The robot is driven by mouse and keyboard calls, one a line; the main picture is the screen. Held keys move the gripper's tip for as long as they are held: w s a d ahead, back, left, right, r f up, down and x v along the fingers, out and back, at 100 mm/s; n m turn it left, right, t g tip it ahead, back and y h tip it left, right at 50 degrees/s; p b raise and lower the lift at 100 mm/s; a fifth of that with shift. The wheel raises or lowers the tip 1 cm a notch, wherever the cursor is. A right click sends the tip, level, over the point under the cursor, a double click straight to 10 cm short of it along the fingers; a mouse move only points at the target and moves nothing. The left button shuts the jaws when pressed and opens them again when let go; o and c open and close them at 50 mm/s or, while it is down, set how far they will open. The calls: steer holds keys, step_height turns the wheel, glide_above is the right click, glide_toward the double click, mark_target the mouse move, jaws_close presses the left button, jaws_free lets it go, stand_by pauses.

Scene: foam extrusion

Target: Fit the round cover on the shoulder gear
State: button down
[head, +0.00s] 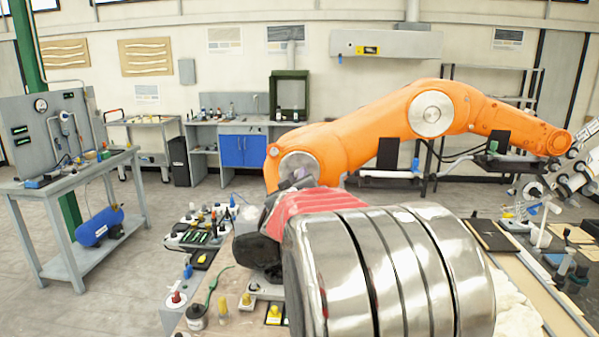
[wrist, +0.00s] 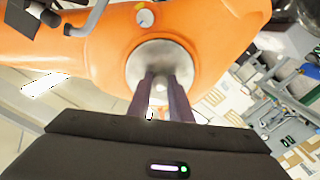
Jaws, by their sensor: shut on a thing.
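The orange arm (head: 350,145) stands beyond the bench, bent, with its shoulder joint at the lower left. A silver round cover (head: 297,163) shows at that shoulder, partly hidden by my gripper (head: 299,178). In the wrist view the cover (wrist: 152,52) is a grey disc facing me, framed by the orange shoulder (wrist: 105,55). My gripper's two dark purple fingers (wrist: 160,84) are shut on the middle of the cover. The cover looks flush or nearly flush with the shoulder; I cannot tell whether it is seated. The gear behind it is hidden.
Another silver disc (head: 431,113) sits on the orange arm's elbow. Small parts and bottles crowd the bench (head: 240,300) left of my arm. A grey table with a panel (head: 70,185) stands at the far left. Open floor lies between it and the bench.

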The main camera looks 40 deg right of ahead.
steer(key=shift+w+d, duration=0.2)
steer(key=shift+d, duration=0.05)
stand_by(0.8)
steer(key=c, duration=1.5)
jaws_free()
steer(key=v, duration=1.3)
steer(key=shift+s+a, duration=0.3)
steer(key=shift+n, duration=0.3)
